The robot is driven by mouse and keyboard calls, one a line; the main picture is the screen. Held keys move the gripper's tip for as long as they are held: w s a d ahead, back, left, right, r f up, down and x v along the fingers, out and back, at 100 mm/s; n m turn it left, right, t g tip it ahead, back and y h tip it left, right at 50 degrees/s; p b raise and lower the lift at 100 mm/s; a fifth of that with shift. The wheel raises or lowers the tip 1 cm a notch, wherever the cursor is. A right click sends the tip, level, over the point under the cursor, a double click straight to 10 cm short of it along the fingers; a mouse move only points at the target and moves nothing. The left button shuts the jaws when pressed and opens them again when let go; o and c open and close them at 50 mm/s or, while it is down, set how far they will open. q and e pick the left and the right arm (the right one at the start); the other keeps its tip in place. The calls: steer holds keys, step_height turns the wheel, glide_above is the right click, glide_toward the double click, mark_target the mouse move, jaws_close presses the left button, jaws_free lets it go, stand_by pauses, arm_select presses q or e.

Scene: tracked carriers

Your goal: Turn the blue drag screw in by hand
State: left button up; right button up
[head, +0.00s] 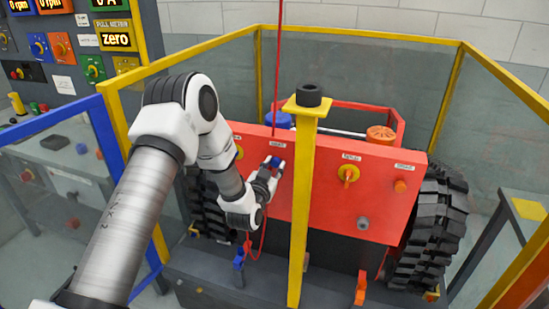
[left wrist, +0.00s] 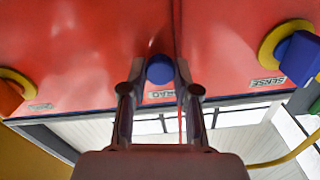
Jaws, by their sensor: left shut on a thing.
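The blue drag screw (head: 276,161) sits on the front of the red carrier panel (head: 330,202), just under a small white label. In the left wrist view, the round blue head of the screw (left wrist: 160,67) lies between my two fingertips, with a partly covered label behind it. My left gripper (head: 273,168) is shut on the screw; it also fills the middle of the left wrist view (left wrist: 160,76). How deep the screw sits is hidden by its head and my fingers. My right gripper is in no view.
A yellow post (head: 301,215) with a black cap stands close to the right of my gripper. A red cord (head: 279,70) hangs down near the screw. Yellow-framed clear walls surround the carrier.

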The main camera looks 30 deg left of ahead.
arm_select(q)
steer(key=shift+m, duration=0.6)
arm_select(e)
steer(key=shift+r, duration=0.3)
arm_select(q)
steer(key=shift+r+m, duration=0.1)
steer(key=shift+m, duration=0.3)
steer(key=m+p, duration=0.5)
steer(key=m, duration=0.3)
steer(key=shift+r, duration=0.15)
steer(key=shift+f+m, duration=0.2)
steer(key=shift+m, duration=0.3)
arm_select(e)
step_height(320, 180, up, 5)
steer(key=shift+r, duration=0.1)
